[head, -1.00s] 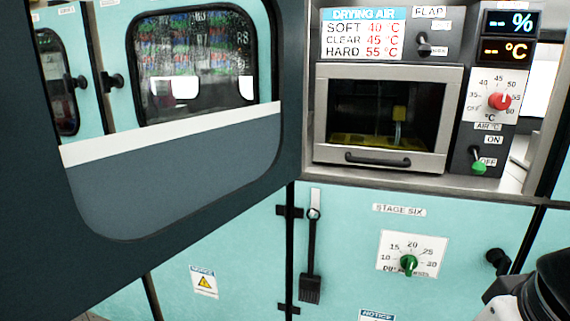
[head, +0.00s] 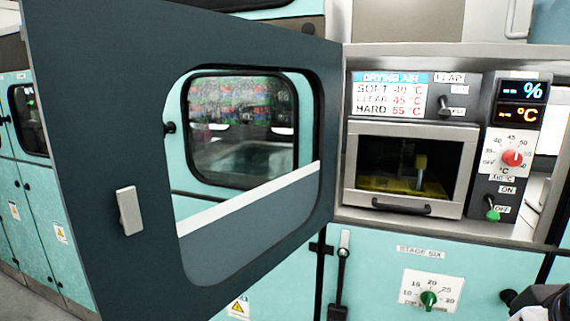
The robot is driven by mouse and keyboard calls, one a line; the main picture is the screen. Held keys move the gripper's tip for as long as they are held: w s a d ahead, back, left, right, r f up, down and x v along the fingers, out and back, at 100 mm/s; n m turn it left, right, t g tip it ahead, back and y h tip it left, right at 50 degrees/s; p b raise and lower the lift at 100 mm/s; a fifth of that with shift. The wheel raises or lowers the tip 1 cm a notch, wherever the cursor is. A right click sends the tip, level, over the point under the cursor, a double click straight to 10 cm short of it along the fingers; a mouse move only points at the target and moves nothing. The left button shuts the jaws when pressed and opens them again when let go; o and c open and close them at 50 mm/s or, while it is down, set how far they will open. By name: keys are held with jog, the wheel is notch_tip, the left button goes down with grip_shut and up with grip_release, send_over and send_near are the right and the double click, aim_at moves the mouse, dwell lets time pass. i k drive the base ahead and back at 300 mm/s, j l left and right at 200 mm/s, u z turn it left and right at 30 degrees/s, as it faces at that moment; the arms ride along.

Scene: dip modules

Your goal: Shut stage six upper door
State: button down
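The stage six upper door (head: 95,100) is a large dark slate panel with a rounded window, standing open and swung out to the left. Its hinge side meets the cabinet left of the drying air panel. A light grey handle or latch (head: 129,210) is on the door near its free edge. The open upper compartment shows a framed drying window (head: 410,168). The stage six lower panel (head: 385,262) below is turquoise. Part of my arm shows at the lower right corner; my gripper's fingers are not visible.
A red knob (head: 512,158) and a green switch (head: 492,214) are on the control panel at right. A flap switch (head: 444,106) is above the drying window. A black handle (head: 342,270) hangs on the lower panel. Other turquoise cabinets (head: 45,215) stand at far left with floor before them.

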aim_at(104, 73)
jog(key=j+z, duration=0.15)
jog(key=j, duration=0.25)
jog(key=k+j+z, duration=0.1)
jog(key=j, duration=0.35)
jog(key=k+j+z, duration=0.15)
jog(key=j, duration=0.25)
jog(key=k+j+z, duration=0.15)
jog(key=j, duration=0.25)
jog(key=j+z, duration=0.1)
jog(key=j, duration=0.3)
jog(key=k+j+z, duration=0.15)
jog(key=j, duration=0.2)
jog(key=j+z, duration=0.2)
jog(key=j, duration=0.75)
jog(key=k, duration=0.05)
